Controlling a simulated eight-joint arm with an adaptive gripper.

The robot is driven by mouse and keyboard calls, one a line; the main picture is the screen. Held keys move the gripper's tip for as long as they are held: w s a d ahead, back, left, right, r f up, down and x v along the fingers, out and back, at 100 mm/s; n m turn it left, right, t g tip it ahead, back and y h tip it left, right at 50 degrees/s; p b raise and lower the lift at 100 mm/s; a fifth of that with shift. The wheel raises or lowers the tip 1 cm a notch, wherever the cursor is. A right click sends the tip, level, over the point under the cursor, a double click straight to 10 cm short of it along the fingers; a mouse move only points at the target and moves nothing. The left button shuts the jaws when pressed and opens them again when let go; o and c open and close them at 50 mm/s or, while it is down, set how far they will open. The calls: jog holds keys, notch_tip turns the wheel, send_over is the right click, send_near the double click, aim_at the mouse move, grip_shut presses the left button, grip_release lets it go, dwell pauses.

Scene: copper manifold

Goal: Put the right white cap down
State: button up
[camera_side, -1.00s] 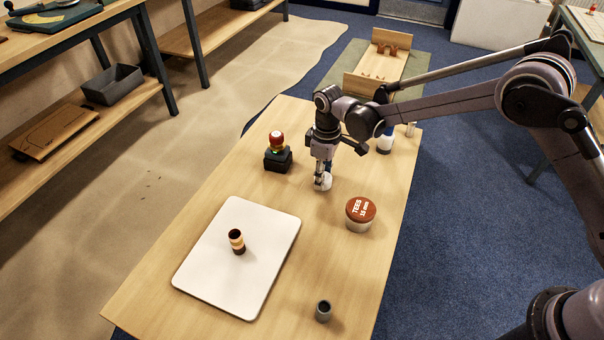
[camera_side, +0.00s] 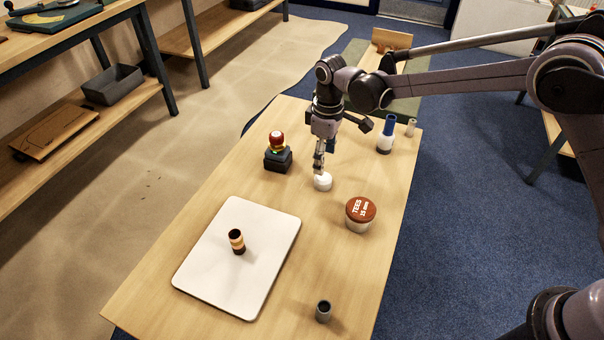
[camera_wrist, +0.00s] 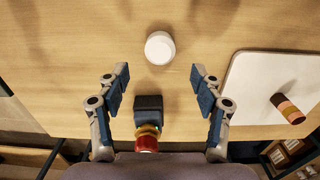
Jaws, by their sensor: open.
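A single white cap (camera_side: 323,182) sits on the wooden table, just below my gripper (camera_side: 319,168) in the side view. In the wrist view the white cap (camera_wrist: 160,47) lies ahead of the fingertips, centred between them and apart from both. My gripper (camera_wrist: 161,88) is open, with its two blue-padded fingers spread wide and nothing between the pads. The side view shows the fingers raised a little above the cap.
A red-topped lidded tub (camera_side: 360,214) stands right of the cap. A black box with a red button (camera_side: 278,152) stands to its left. A white board (camera_side: 252,285) carries a banded cylinder (camera_side: 237,242). A blue-and-white bottle (camera_side: 386,136) and a grey cup (camera_side: 323,311) are also on the table.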

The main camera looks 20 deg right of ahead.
aim_at(324, 176)
jog(key=s+d+r+m+t, duration=0.2)
jog(key=s+d+r, duration=0.35)
jog(key=r, duration=0.25)
jog(key=s+d+r+m+t, duration=0.1)
jog(key=s+d+r+m, duration=0.1)
jog(key=s+d+r, duration=0.5)
jog(key=s+d+m+t, duration=0.4)
jog(key=s+d, duration=0.3)
jog(key=s, duration=0.5)
jog(key=shift+s+d+f+m, duration=0.15)
jog(key=shift+s+f+m, duration=0.05)
jog(key=shift+f+m, duration=0.25)
